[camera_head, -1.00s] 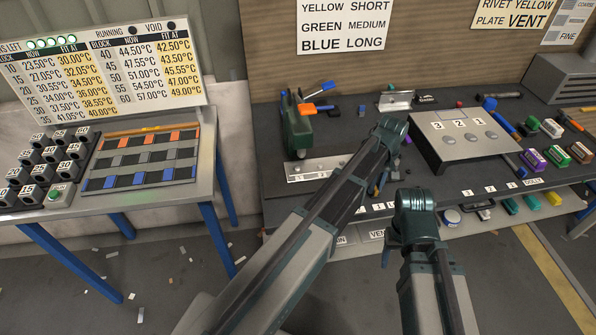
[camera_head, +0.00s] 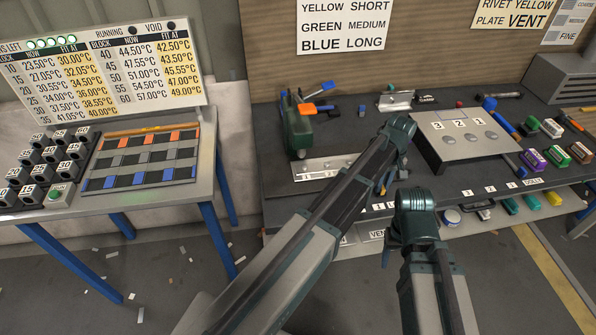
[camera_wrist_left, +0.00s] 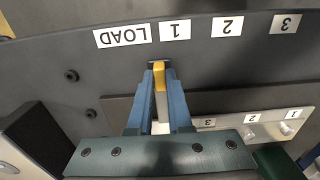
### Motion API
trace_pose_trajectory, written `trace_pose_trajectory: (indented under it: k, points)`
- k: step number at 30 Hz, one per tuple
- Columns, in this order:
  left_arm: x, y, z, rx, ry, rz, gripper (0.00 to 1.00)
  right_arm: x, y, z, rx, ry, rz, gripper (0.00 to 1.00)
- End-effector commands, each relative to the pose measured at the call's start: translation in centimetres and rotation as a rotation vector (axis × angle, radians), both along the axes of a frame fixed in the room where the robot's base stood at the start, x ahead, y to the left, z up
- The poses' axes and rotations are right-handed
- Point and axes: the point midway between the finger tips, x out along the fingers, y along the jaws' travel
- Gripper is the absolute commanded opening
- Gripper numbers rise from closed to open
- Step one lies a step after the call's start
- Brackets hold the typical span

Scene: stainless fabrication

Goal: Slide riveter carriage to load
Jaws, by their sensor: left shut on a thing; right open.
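The riveter carriage (camera_head: 336,165) is a long silver plate with small number labels, lying on the dark bench in front of the green riveter (camera_head: 298,128). Its numbered plate also shows in the left wrist view (camera_wrist_left: 268,130). There my left gripper (camera_wrist_left: 160,76) has its blue fingers shut on a narrow yellow handle (camera_wrist_left: 160,78). The handle stands close to the LOAD label (camera_wrist_left: 122,36) and the 1 label (camera_wrist_left: 175,30), between the two. In the head view my left arm hides the grasp. My right gripper (camera_head: 387,256) is open, low in front of the bench, away from the carriage.
A sloped grey block (camera_head: 462,135) with numbers 1 to 3 stands to the right of the carriage. Coloured blocks and tools lie farther right. A shelf with small parts runs below the bench front. A separate table (camera_head: 150,197) stands at left.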

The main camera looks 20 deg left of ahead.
Motion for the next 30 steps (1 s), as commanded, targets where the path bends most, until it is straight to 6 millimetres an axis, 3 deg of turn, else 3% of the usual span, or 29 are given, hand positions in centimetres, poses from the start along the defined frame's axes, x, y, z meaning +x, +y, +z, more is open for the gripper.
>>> trace_pose_trajectory:
  k: [25, 26, 30]
  points:
    - [1.8, -2.5, 0.0, 0.000, -0.001, -0.001, 0.00, 0.0, 0.0, 0.0, 0.000, 0.000, 0.000, 0.60]
    - [1.7, -2.5, 0.0, 0.001, -0.001, 0.000, 0.23, 0.0, 0.0, 0.0, 0.000, 0.000, 0.000, 0.60]
    - [1.7, -2.4, 0.0, 0.000, 0.000, 0.000, 0.48, 0.0, 0.0, 0.0, 0.000, 0.000, 0.000, 0.60]
